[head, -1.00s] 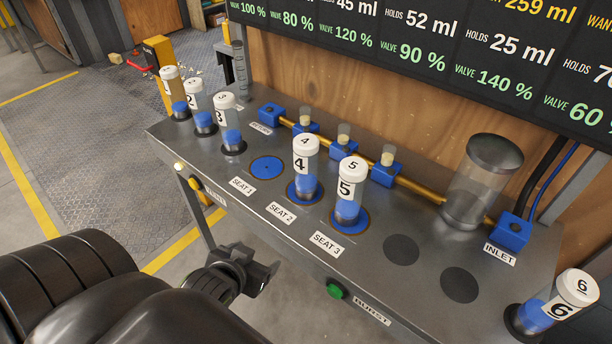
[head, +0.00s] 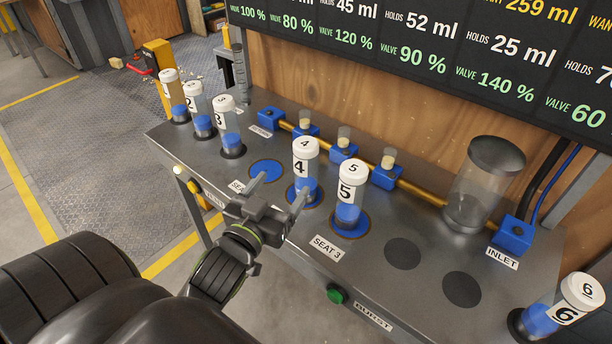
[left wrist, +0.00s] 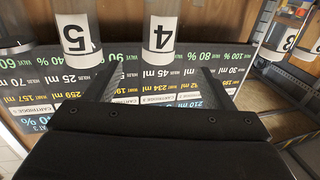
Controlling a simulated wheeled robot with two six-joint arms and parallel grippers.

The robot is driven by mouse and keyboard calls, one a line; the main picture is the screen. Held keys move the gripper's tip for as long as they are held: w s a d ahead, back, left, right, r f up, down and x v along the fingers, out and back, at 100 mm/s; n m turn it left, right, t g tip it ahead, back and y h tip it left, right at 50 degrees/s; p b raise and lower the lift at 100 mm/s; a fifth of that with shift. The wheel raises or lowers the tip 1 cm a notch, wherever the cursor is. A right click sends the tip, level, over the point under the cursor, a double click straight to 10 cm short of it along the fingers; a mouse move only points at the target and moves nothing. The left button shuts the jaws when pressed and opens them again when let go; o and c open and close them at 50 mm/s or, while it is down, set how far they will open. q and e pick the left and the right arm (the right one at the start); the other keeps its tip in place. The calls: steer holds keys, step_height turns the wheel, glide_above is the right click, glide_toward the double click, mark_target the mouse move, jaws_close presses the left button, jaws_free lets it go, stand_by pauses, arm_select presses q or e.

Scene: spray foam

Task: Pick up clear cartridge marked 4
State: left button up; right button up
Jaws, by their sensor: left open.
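The clear cartridge marked 4 (head: 305,170) has a white cap and blue contents at its base. It stands upright in the blue seat behind the SEAT 2 place on the metal bench. My left gripper (head: 279,192) is open and empty, in front of it and slightly left. In the left wrist view, which is upside down, cartridge 4 (left wrist: 159,42) shows beyond and between the two fingers (left wrist: 164,88); they do not appear to touch it. The SEAT 2 label is hidden by my gripper. My right gripper is not in view.
Cartridge 5 (head: 350,197) stands close on the right, in the seat 3 spot. The seat 1 disc (head: 266,171) is empty. Cartridges 1, 2 and 3 (head: 229,130) stand at the left. A brass pipe with blue blocks (head: 343,153) runs behind. Cartridge 6 (head: 560,306) is far right.

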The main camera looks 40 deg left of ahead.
mark_target(301, 160)
arm_select(q)
steer(key=w, duration=0.2)
steer(key=w+p, duration=0.1)
steer(key=w, duration=0.1)
steer(key=w+a, duration=0.1)
steer(key=w, duration=0.2)
steer(key=shift+a, duration=0.1)
steer(key=shift+w+a+r+p, duration=0.15)
steer(key=shift+w+p, duration=0.15)
steer(key=shift+w, duration=0.55)
steer(key=shift+w+a+f+p, duration=0.1)
steer(key=shift+w+p, duration=0.25)
steer(key=shift+w, duration=0.55)
steer(key=shift+w+a+r+p, duration=0.15)
steer(key=shift+w+p, duration=0.15)
steer(key=shift+w, duration=0.55)
steer(key=shift+f, duration=0.1)
steer(key=shift+s, duration=0.1)
steer(key=shift+c, duration=0.3)
steer(key=c, duration=1.4)
jaws_close()
